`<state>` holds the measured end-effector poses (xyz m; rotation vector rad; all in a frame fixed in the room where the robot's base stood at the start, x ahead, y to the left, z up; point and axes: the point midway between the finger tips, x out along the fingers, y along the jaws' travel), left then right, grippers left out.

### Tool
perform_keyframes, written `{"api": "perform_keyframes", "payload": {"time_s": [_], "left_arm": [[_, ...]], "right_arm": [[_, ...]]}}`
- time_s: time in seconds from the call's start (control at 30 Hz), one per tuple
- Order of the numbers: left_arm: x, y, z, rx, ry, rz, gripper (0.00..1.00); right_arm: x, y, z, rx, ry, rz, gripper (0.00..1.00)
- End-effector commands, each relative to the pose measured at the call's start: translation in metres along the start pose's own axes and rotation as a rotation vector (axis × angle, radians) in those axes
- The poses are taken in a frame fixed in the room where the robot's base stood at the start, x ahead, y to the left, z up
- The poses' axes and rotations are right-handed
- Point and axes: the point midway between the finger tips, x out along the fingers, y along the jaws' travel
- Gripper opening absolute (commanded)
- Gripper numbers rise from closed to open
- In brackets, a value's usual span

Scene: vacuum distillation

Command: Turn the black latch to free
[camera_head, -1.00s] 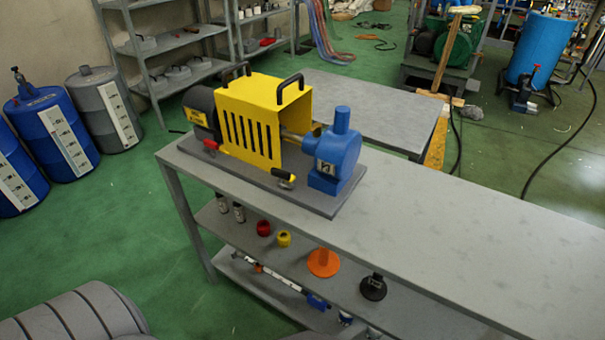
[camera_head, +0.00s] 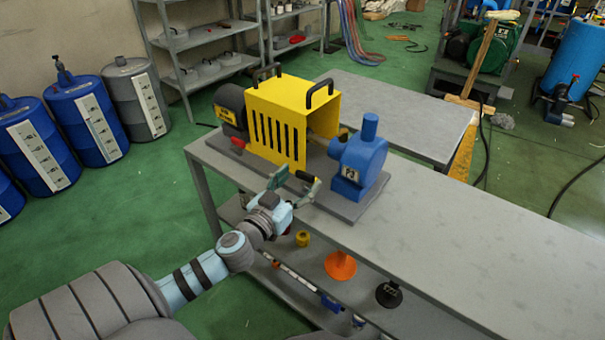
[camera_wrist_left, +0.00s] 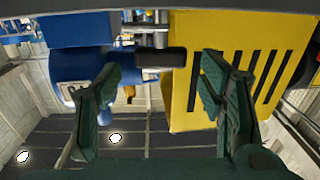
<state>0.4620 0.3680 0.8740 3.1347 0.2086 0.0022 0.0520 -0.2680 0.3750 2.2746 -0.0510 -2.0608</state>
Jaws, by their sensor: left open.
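The black latch (camera_head: 304,175) is on the grey base plate in front of the yellow guard (camera_head: 298,125), near the blue pump (camera_head: 358,160). In the left wrist view the latch's black handle (camera_wrist_left: 160,57) lies crosswise between the finger lines, toward their far ends. My left gripper (camera_head: 297,182) is open, its two green fingers at the latch and apart from each other. In the wrist view the left gripper (camera_wrist_left: 160,75) has the blue pump beyond its left finger and the yellow guard beyond its right finger. Whether the fingers touch the latch cannot be told. My right gripper is out of view.
A red latch (camera_head: 238,142) sits at the plate's left end, by the dark motor (camera_head: 231,106). The bench top (camera_head: 450,235) is clear to the right. An orange funnel-like piece (camera_head: 340,265) and a black piece (camera_head: 389,294) stand on the shelf below.

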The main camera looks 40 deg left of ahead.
Motion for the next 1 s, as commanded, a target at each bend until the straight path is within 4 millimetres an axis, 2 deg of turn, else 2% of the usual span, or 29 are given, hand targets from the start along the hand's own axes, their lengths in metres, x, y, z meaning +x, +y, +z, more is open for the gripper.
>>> {"api": "perform_keyframes", "payload": {"time_s": [0.17,0.43,0.73,0.83,1.0], "left_arm": [[0.020,0.000,-0.001,0.000,-0.001,-0.001,0.63],[0.022,0.000,0.001,0.001,-0.002,0.000,0.63],[0.021,0.000,0.001,0.001,-0.003,0.000,0.15],[0.022,-0.001,0.002,0.003,-0.001,0.013,0.15],[0.022,-0.003,0.005,0.006,-0.001,0.108,0.15]], "right_arm": [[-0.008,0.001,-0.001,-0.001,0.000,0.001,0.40],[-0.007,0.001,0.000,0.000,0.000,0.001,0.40],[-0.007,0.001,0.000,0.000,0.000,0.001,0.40],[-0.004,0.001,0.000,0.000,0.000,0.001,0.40],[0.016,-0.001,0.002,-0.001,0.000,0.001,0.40]]}}
